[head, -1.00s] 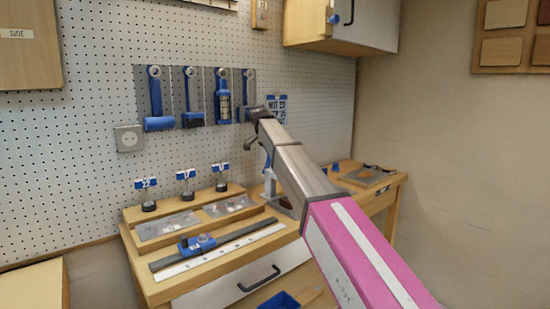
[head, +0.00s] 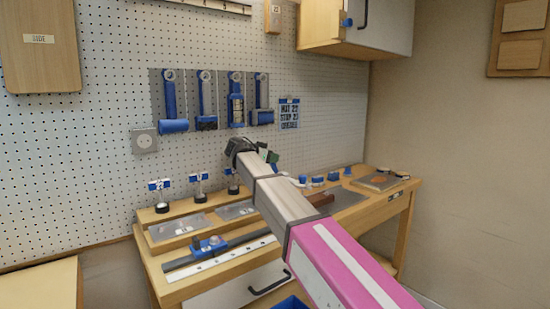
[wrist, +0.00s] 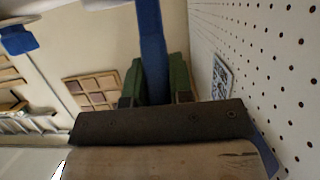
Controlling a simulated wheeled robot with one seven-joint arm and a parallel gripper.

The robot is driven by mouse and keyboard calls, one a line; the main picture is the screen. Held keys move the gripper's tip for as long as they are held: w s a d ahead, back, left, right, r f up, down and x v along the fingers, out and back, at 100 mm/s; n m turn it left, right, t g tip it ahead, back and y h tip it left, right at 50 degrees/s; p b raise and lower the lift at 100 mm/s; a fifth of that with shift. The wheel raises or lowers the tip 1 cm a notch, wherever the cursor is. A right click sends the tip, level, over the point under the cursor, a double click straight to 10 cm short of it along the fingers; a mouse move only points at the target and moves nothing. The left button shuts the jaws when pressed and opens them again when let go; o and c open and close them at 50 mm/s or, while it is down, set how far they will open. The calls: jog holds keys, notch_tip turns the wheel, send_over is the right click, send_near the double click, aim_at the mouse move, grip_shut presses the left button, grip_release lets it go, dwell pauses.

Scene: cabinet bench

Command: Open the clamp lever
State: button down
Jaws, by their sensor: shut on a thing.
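The clamp lever (wrist: 152,40) is a long blue bar that runs down the middle of the wrist view. My gripper (wrist: 156,88) has green finger pads, one on each side of the blue bar, and is shut on it. In the head view my gripper (head: 268,156) shows small and dark with a bit of green, above the bench. My arm hides most of the clamp there, so its base and the lever's full angle cannot be made out.
The wooden bench (head: 385,207) stands against a pegboard (head: 100,130) with blue-handled tools hanging on it. A ruler (head: 228,256) and a blue slide tool (head: 208,246) lie at the front left. Small blue parts (head: 333,177) stand behind my arm. A cabinet (head: 375,25) hangs above right.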

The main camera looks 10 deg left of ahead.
jog(key=shift+s+a+f+t, duration=0.15)
jog(key=shift+s+a+t, duration=0.1)
jog(key=shift+t, duration=0.05)
jog(key=shift+h, duration=0.3)
jog(key=c, duration=1)
grip_release()
jog(key=shift+s+a, duration=0.1)
jog(key=shift+s, duration=0.05)
jog(key=v, duration=1)
jog(key=shift+s+a, duration=0.2)
